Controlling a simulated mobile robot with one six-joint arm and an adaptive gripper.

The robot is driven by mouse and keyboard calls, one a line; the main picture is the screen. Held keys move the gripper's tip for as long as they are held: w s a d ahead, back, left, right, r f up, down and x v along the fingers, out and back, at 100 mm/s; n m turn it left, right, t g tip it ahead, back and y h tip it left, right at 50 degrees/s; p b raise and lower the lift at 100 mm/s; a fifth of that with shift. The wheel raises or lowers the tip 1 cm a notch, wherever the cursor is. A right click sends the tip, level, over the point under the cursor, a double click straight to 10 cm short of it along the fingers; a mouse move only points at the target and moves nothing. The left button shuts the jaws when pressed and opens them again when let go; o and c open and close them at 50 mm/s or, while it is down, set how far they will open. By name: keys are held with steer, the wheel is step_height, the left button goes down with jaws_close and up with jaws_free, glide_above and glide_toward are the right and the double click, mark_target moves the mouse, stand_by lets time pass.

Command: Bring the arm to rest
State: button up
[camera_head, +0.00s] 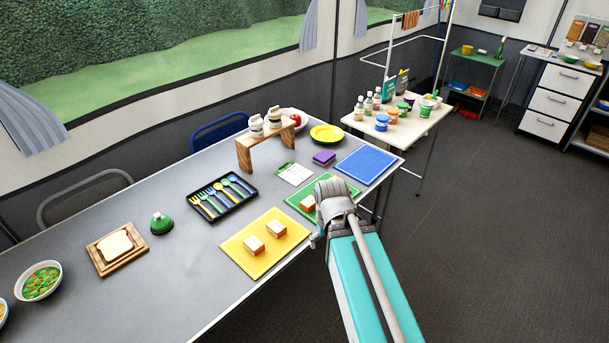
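My arm (368,280) reaches in from the lower right, with its teal link running up to a grey wrist (333,196) at the table's front edge. Only a small part of my gripper (316,239) shows beside the wrist, near the right side of the yellow mat (239,243). Its fingers are mostly hidden, so I cannot tell whether it is open or shut, or whether it holds anything. The wrist covers part of the green mat (297,197), where a small bread-coloured block (308,203) lies just left of the wrist.
The grey table (180,290) also holds two blocks on the yellow mat, a cutlery tray (247,195), a blue mat (366,165), a purple sponge (324,157) and a wooden stand (243,157). A white side table (427,124) with bottles stands behind. The floor right of my arm is clear.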

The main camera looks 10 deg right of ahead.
steer(key=shift+r+p, duration=1.65)
steer(key=shift+r, duration=0.25)
